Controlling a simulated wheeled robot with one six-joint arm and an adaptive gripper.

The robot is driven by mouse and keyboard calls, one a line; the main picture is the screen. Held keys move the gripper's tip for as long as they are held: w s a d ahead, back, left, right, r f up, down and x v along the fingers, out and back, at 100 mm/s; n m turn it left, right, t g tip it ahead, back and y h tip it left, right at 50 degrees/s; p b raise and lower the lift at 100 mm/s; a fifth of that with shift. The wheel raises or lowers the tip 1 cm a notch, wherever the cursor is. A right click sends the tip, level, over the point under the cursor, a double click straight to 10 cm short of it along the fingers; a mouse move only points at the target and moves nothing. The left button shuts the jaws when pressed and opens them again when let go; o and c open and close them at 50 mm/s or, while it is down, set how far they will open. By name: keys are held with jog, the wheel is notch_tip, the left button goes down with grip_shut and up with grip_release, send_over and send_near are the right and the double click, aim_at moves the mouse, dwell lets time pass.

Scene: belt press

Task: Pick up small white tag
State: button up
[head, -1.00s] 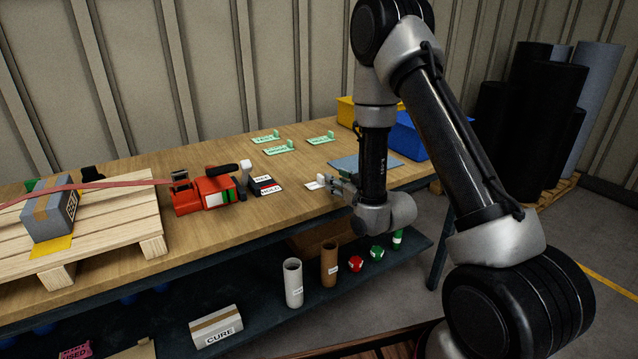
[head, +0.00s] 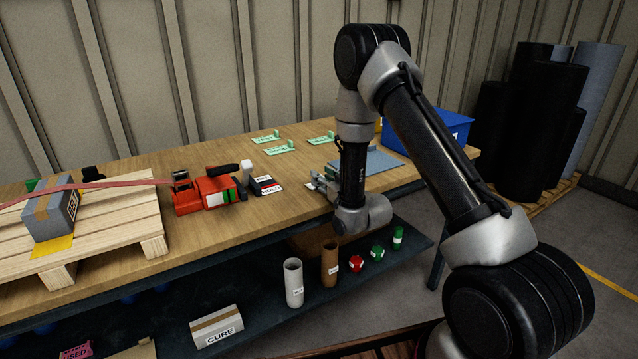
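My gripper (head: 323,183) is low over the right part of the wooden workbench, mostly hidden behind my wrist and forearm. The small white tag was just left of the gripper in the earlier view. I cannot tell whether the fingers are open, or shut on the tag.
A blue bin (head: 425,133) stands at the right end. A pallet (head: 110,240) with a grey box (head: 52,214) is left.

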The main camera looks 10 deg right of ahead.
jog(key=shift+c, duration=0.4)
grip_shut()
jog(key=shift+r, duration=0.1)
notch_tip(320, 180, up, 10)
jog(key=shift+f, duration=0.1)
